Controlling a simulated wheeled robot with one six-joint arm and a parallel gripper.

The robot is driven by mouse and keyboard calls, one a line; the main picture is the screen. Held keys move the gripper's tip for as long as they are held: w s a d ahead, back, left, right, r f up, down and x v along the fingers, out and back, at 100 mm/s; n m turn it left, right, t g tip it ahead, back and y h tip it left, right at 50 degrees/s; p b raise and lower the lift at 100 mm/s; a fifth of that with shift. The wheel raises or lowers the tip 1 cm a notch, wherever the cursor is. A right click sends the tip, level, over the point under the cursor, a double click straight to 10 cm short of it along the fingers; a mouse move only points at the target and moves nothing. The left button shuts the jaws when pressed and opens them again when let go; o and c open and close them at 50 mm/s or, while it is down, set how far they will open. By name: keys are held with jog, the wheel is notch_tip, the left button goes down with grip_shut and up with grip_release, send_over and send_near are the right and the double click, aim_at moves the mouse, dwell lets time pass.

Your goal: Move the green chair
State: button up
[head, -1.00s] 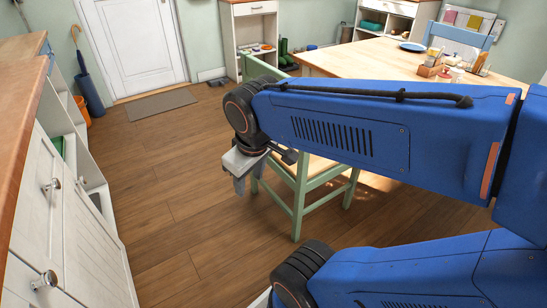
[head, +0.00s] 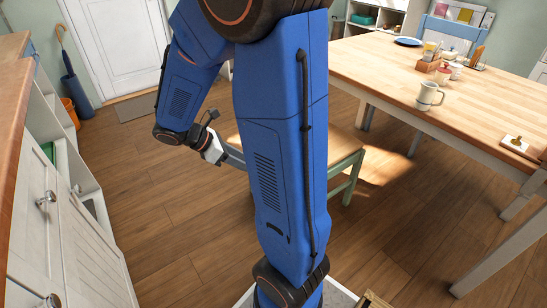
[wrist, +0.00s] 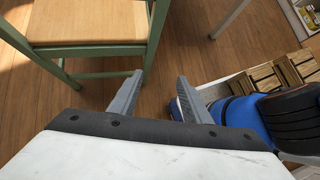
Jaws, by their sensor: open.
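The green chair (head: 345,171) has a light wooden seat and a green frame. In the head view it stands left of the table, and my arm hides most of it. In the wrist view its seat (wrist: 85,20) and green rail and legs fill the upper left. My gripper (head: 230,156) is left of the chair in the head view, partly covered by my arm. In the wrist view my gripper (wrist: 160,76) has its two grey fingers apart with nothing between them. The fingers look close to the chair's frame; contact cannot be told.
The wooden table (head: 450,95) stands at the right, with a mug (head: 429,96) and a blue plate (head: 408,41). A blue chair (head: 450,32) is behind it. White cabinets (head: 45,220) line the left. Open floor (head: 150,220) lies between them and my arm.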

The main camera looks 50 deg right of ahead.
jog(key=w+d+f+n+t+h, duration=0.1)
jog(key=w+d+f+n+h, duration=0.5)
jog(key=f+n, duration=0.45)
jog(key=w+d+f+n+h, duration=0.4)
jog(key=w+d+f+n, duration=0.25)
jog(key=f+n, duration=0.4)
jog(key=shift+m, duration=0.3)
jog(key=x, duration=1.5)
jog(key=shift+w+d+f, duration=0.15)
jog(key=shift+w+d, duration=0.1)
jog(key=shift+d, duration=0.05)
grip_shut()
